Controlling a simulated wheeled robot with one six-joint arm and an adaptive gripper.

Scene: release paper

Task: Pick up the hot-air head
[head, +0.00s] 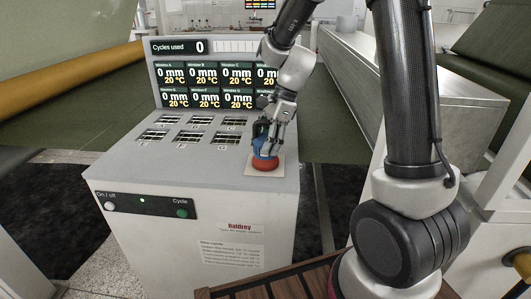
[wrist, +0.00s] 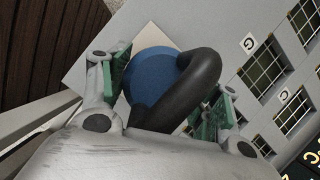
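The hot-air head (head: 262,147) stands upright on the cream square pad (head: 250,172) at the right front of the console top. It has a blue body and an orange-red base. The wrist view shows its round blue top (wrist: 152,74) with a thick black curved handle (wrist: 190,88) over it. My gripper (head: 270,135) is down at the head, with its fingers on either side of the blue body. In the wrist view my gripper (wrist: 166,92) has its green pads wide apart; the left pad looks very close to the blue. The handle hides the right side, so contact there cannot be told.
The grey console (head: 200,165) carries several dark grilles (head: 190,136) left of the pad. An upright display panel (head: 205,72) stands at its back. A metal bench (head: 400,75) is at the right. A slatted brown surface (head: 275,285) lies at the front.

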